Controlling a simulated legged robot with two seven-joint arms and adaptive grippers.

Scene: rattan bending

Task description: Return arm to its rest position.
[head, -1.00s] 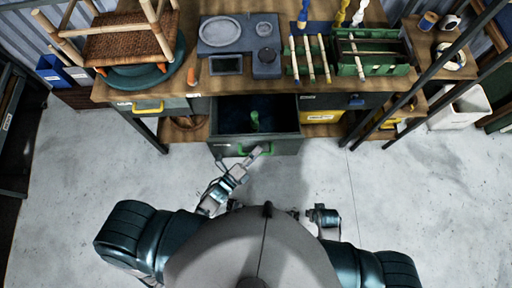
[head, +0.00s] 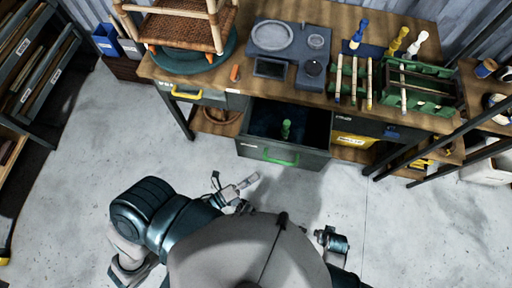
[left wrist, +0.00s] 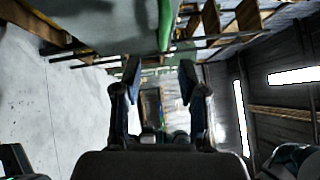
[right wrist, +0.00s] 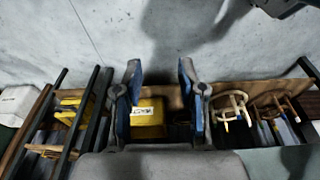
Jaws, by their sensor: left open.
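My left gripper (head: 240,189) is below the drawer front in the head view, apart from the green handle (head: 267,157). In the left wrist view its two fingers (left wrist: 159,80) are spread with nothing held between them. A green strip, which looks like the handle (left wrist: 165,25), shows above them there. The dark drawer (head: 282,150) is pulled open, with a green item (head: 286,129) standing inside. My right gripper is low in the head view, small and hard to read. In the right wrist view its fingers (right wrist: 160,82) are apart and empty.
The wooden workbench (head: 225,82) carries a rattan chair (head: 190,28), a grey tray set (head: 290,45) and a green rack (head: 420,90) with sticks. A shelf unit (head: 35,70) stands at the left. The concrete floor (head: 80,180) is clear at left.

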